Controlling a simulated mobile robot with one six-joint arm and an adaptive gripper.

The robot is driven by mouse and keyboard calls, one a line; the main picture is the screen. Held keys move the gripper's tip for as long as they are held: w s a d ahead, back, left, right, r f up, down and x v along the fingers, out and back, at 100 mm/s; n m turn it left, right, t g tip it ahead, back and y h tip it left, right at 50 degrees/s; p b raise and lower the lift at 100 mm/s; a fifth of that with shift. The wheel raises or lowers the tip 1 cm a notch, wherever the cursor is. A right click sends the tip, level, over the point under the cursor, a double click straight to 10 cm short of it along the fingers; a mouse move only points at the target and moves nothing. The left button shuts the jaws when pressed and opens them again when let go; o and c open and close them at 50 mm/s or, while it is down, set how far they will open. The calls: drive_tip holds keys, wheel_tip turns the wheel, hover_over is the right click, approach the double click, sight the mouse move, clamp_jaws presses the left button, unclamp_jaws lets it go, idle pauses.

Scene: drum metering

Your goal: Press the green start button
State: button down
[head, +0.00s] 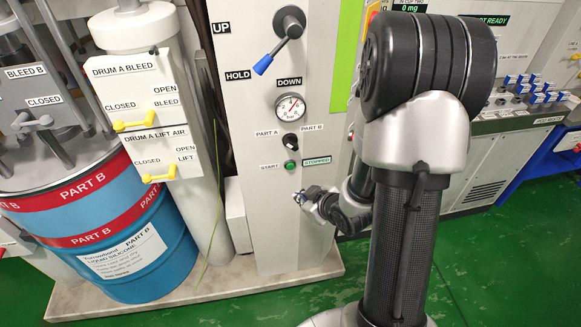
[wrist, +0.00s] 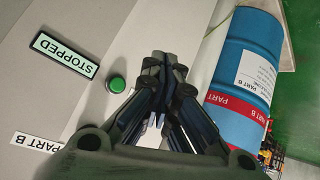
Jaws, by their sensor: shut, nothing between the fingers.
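The green start button (head: 291,166) sits on the front of the grey control panel, right of a START label and left of a sign (head: 317,161) that reads STOPPED. In the wrist view the button (wrist: 116,85) is a green dome in a dark ring, with the STOPPED sign (wrist: 65,55) to its left. My gripper (head: 299,197) is below the button in the head view. In the wrist view my gripper (wrist: 165,62) has its fingers together and empty, to the right of the button. The fingers do not cover the button. I cannot tell their exact distance from the panel.
Above the button are a PART A/PART B selector (head: 290,141), a gauge (head: 290,107) and a blue-tipped lever (head: 263,64). A blue PART B drum (head: 140,270) stands left, beside yellow-handled valves (head: 135,121). A machine with blue switches (head: 535,97) is at right.

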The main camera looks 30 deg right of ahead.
drive_tip(key=w+d+p, duration=0.1)
drive_tip(key=w+d, duration=0.1)
drive_tip(key=w, duration=0.5)
drive_tip(key=shift+w+p, duration=0.3)
drive_tip(key=shift+p, duration=0.1)
drive_tip(key=shift+d, duration=0.1)
idle(1.0)
drive_tip(key=shift+w+d, duration=0.1)
drive_tip(key=shift+w, duration=0.3)
drive_tip(key=shift+w+d, duration=0.15)
drive_tip(key=shift+w, duration=0.25)
idle(0.6)
drive_tip(key=shift+s, duration=0.1)
drive_tip(key=shift+s+a, duration=0.25)
drive_tip(key=shift+s, duration=0.45)
drive_tip(key=s+b, duration=0.1)
drive_tip(key=s, duration=0.1)
drive_tip(key=s+a, duration=0.1)
drive_tip(key=s, duration=0.2)
drive_tip(key=shift+a+b, duration=0.2)
drive_tip(key=shift+b, duration=0.15)
